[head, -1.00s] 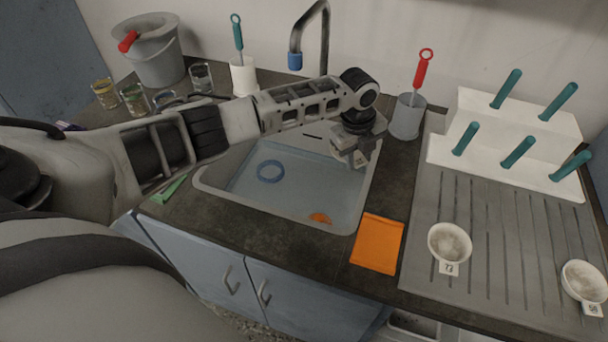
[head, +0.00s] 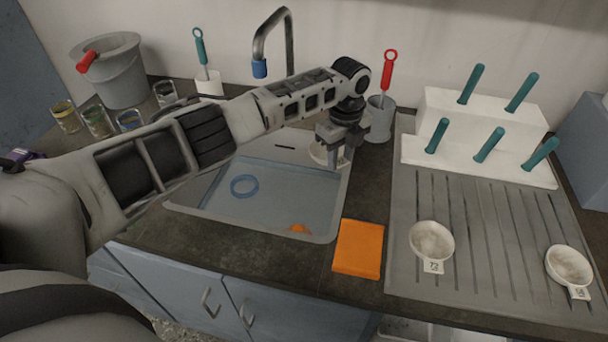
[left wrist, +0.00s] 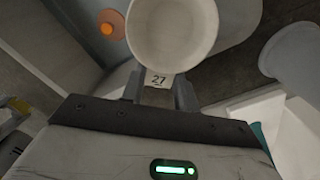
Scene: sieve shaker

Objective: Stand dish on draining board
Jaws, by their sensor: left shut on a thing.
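My left gripper (head: 335,150) is over the right back part of the sink, pointing down. It is shut on the tab of a small round white dish (left wrist: 172,30); the tab (left wrist: 160,80) reads 27. In the head view the held dish (head: 319,152) is partly hidden by the gripper. The dish is clear of the draining board (head: 500,255), which is grey and ridged, to the right. Two similar white dishes lie on the board: one at its left front (head: 432,240), one at its right front (head: 569,266). My right gripper is not in view.
A white stepped rack (head: 480,165) with several teal pegs stands at the board's back. A grey pot (head: 380,122) with a red-handled tool is right of the tap (head: 288,45). An orange cloth (head: 358,248) lies between sink (head: 322,238) and board. The board's middle is clear.

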